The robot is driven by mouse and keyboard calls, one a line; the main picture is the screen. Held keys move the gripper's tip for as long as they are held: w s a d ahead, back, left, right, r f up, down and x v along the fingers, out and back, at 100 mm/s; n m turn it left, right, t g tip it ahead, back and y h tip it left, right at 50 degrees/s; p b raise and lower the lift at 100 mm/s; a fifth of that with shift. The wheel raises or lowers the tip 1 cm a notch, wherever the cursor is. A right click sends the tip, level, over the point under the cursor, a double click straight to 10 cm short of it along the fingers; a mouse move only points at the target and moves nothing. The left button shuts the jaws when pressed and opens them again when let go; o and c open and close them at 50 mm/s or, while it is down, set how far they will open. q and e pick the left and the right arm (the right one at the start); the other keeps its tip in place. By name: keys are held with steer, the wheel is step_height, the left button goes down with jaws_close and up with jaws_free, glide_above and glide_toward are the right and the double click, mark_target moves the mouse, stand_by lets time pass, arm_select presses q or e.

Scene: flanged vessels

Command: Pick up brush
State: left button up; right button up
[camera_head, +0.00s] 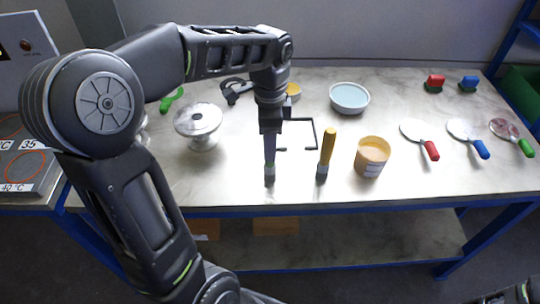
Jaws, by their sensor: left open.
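The brush (326,155) has a yellow handle and a dark lower end. It stands roughly upright near the front edge of the table, between my left gripper and an orange-tan tub. My left gripper (269,172) points down just left of the brush, with a clear gap between them. It is open, seen nearly edge-on, and I see nothing held in it. A dark piece of my right arm (525,292) shows at the bottom right corner; the state of its jaws does not show.
The tub (371,157) stands close right of the brush. A thin black bracket shape (316,133) is behind. A bowl (349,98), a flanged vessel (199,125) and trowel-like tools (430,150) occupy the metal table (400,192). The front strip is mostly clear.

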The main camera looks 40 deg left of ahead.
arm_select(q)
step_height(320, 180, down, 4)
steer(key=shift+r, duration=0.15)
steer(key=shift+c, duration=0.2)
stand_by(0.4)
jaws_close()
stand_by(0.3)
steer(key=shift+w, duration=0.1)
